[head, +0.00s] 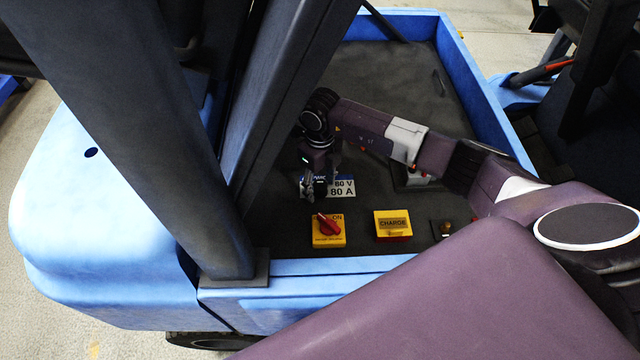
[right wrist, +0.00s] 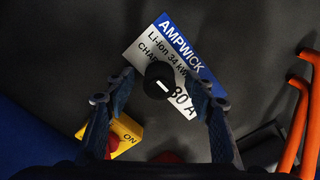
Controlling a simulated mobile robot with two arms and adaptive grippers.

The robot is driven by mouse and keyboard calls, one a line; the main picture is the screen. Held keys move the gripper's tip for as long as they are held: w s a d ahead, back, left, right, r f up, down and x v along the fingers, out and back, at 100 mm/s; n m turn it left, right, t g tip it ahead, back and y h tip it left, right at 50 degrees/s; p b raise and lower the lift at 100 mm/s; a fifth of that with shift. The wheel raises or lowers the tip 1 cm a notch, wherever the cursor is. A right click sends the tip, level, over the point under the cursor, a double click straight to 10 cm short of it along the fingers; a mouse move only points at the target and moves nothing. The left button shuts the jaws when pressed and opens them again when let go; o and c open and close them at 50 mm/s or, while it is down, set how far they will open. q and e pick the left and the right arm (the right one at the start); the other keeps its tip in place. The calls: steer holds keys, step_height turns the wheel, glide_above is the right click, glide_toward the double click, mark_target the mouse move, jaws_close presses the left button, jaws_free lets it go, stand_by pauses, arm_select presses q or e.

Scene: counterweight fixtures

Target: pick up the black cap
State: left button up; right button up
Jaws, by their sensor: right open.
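The black cap (right wrist: 158,82) is round with a white bar on its top. In the right wrist view it sits in front of a blue and white AMPWICK label (right wrist: 180,55) and covers part of the print. My right gripper (right wrist: 160,100) is open, with one finger on each side of the cap and a visible gap to both. In the head view my right gripper (head: 313,188) hangs over the dark deck beside the label (head: 342,187); I cannot make out the cap there. My left gripper is not in view.
A yellow box with a red rotary switch (head: 328,230) and a yellow CHARGE box (head: 393,224) stand near the gripper. A small knob on a dark plate (head: 445,230) is further right. Blue rims (head: 470,70) and a dark post (head: 290,90) bound the deck. Orange cables (right wrist: 295,125) run at right.

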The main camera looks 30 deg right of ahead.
steer(key=shift+c, duration=0.4)
steer(key=c, duration=0.7)
